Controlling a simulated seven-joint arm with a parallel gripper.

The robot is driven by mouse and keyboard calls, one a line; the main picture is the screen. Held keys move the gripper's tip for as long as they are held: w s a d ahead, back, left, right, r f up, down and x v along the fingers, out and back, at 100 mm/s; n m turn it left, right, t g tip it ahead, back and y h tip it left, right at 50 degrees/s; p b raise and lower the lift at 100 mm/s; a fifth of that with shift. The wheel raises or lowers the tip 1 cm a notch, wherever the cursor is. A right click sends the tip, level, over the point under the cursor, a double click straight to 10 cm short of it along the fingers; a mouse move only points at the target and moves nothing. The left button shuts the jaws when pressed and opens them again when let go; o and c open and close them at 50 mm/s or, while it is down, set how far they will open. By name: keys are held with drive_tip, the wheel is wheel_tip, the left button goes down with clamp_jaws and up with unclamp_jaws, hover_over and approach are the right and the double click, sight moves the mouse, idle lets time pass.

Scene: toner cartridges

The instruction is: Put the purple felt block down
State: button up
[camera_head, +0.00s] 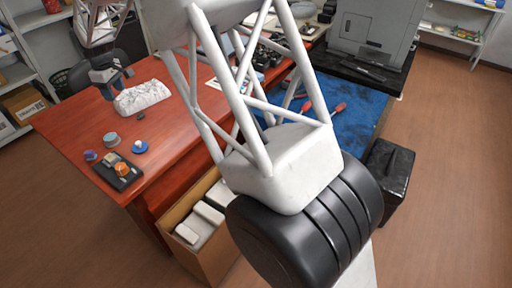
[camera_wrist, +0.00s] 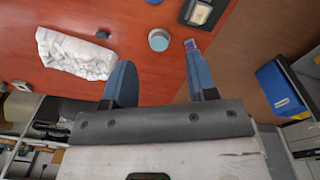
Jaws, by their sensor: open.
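The purple felt block (camera_head: 90,156) rests on the red table near its left edge, beside a grey-blue cylinder (camera_head: 111,139) and a dark tray (camera_head: 118,172). In the wrist view the block (camera_wrist: 191,44) shows just past the tip of the right finger, which partly covers it. My gripper (camera_head: 121,80) is open, with nothing between its fingers. It hangs above the back left of the table, apart from the block.
A white lumpy object (camera_head: 143,97) lies below and right of my gripper. An orange piece (camera_head: 122,169) sits on the dark tray. A blue disc (camera_head: 140,147) and a small dark piece (camera_head: 140,116) lie nearby. Red tabletop (camera_head: 75,110) is clear left of these.

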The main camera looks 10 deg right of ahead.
drive_tip(key=s+d+r+m, duration=0.2)
drive_tip(key=s+d+r, duration=0.35)
drive_tip(key=d, duration=0.45)
drive_tip(key=s+d+r+m+t, duration=0.15)
drive_tip(key=s+d+r, duration=0.35)
drive_tip(key=d, duration=0.6)
drive_tip(key=s+d+r+m+g, duration=0.1)
drive_tip(key=s+d+r+m, duration=0.2)
drive_tip(key=s+d, duration=0.55)
drive_tip(key=s+d+f+m, duration=0.1)
drive_tip(key=s+d+m, duration=0.1)
drive_tip(key=s+d, duration=0.4)
drive_tip(key=s+d+f+m+t, duration=0.1)
drive_tip(key=s+d+f+m, duration=0.1)
drive_tip(key=s+d, duration=0.5)
drive_tip(key=s+d+f+m, duration=0.1)
drive_tip(key=s+d+m, duration=0.2)
drive_tip(key=s+d, duration=0.4)
drive_tip(key=s, duration=0.9)
drive_tip(key=shift+s+d+f+m, duration=0.2)
drive_tip(key=shift+f+m, duration=0.1)
drive_tip(key=shift+m, duration=0.05)
drive_tip(key=shift+o, duration=0.4)
drive_tip(key=shift+t+h, duration=0.25)
drive_tip(key=shift+h, duration=0.05)
drive_tip(key=shift+w, duration=0.1)
